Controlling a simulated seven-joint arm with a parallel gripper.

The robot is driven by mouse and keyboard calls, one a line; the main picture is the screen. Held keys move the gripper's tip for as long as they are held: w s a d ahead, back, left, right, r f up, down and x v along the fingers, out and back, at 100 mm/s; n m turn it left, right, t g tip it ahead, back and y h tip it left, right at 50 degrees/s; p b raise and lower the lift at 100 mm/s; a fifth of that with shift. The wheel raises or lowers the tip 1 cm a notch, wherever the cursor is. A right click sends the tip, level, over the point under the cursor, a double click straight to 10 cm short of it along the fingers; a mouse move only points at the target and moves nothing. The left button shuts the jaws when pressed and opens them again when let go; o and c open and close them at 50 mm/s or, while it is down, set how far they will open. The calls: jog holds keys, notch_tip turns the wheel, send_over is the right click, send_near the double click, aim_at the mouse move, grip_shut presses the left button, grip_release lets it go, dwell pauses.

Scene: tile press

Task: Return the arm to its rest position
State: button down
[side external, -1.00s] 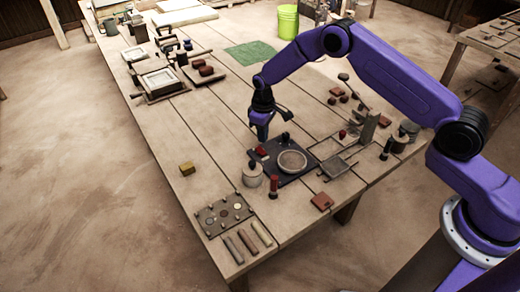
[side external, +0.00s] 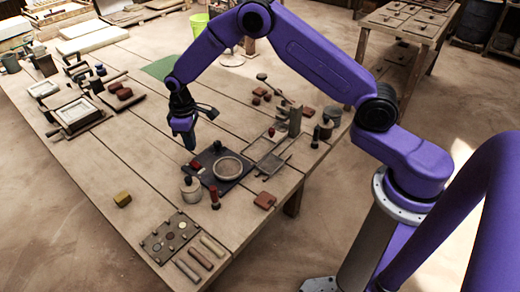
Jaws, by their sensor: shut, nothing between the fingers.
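My gripper (side external: 187,141) is shut and empty. It hangs pointing down over the wooden table, just behind the dark square board (side external: 205,163). I cannot tell exactly how high it is above the table. My purple arm arches from the right side over the table to it. A round shallow dish (side external: 229,167) sits on the board. A small red block (side external: 196,165) lies on the board near its left edge.
A lidded jar (side external: 190,188) and a red-topped stamp (side external: 214,199) stand in front of the board. A yellow block (side external: 122,199) lies at left. A framed press (side external: 75,113) stands behind left. The table's middle left is clear.

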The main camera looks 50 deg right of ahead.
jog(key=s+a+r+n, duration=0.1)
jog(key=s+r, duration=0.6)
jog(key=s, duration=0.2)
jog(key=s+a+r+n, duration=0.1)
jog(key=s+r+n, duration=0.1)
jog(key=s+r, duration=0.55)
jog(key=s+d+r+n, duration=0.1)
jog(key=s+d, duration=0.4)
jog(key=s, duration=0.6)
jog(key=s+d+r+n, duration=0.1)
jog(key=s+d, duration=0.4)
jog(key=s, duration=0.7)
jog(key=shift+s+d+r+n, duration=0.2)
jog(key=shift+d+r+n, duration=0.1)
jog(key=shift+n, duration=0.1)
jog(key=shift+w, duration=0.1)
